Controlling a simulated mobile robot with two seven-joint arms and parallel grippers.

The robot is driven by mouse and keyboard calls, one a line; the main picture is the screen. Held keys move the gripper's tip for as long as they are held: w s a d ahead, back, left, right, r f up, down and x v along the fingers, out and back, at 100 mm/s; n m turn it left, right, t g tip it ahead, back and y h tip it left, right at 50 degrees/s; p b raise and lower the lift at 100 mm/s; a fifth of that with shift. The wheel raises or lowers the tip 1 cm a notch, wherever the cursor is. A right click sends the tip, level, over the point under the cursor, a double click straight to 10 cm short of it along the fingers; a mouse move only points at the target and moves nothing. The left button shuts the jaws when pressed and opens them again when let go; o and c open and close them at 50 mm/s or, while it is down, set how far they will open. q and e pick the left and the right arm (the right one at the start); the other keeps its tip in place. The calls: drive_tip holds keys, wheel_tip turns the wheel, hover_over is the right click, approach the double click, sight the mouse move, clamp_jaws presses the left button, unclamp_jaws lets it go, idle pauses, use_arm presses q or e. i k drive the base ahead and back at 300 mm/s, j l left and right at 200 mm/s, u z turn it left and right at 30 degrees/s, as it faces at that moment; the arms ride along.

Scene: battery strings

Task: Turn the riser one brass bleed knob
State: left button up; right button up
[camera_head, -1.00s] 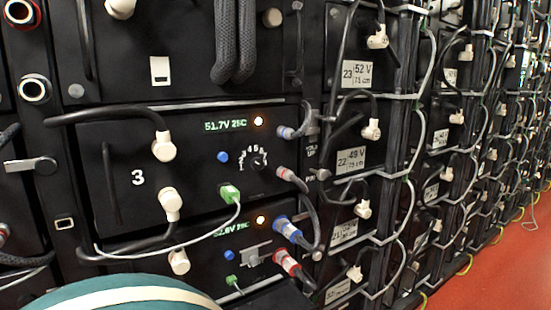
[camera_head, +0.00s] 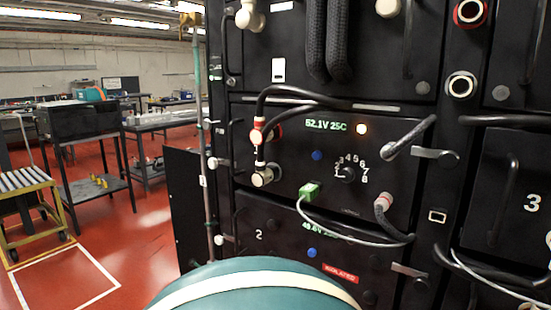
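A slim vertical riser pipe (camera_head: 200,110) runs along the left edge of the black battery rack. A small brass-coloured fitting (camera_head: 191,19) sits at its top, near the upper edge of the view. It looks like a bleed knob, but it is too small to tell its shape or how it is turned. I cannot read any label that says which riser this is. Neither of my grippers is in view.
The battery rack (camera_head: 400,100) fills the right, with cables standing out from its front. A dark panel (camera_head: 184,205) stands beside the riser's lower part. At left are a yellow-framed roller cart (camera_head: 28,180), a dark bench (camera_head: 75,125) and open red floor (camera_head: 135,225).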

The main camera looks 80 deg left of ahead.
sight(185, 18)
drive_tip(key=u, duration=3.1)
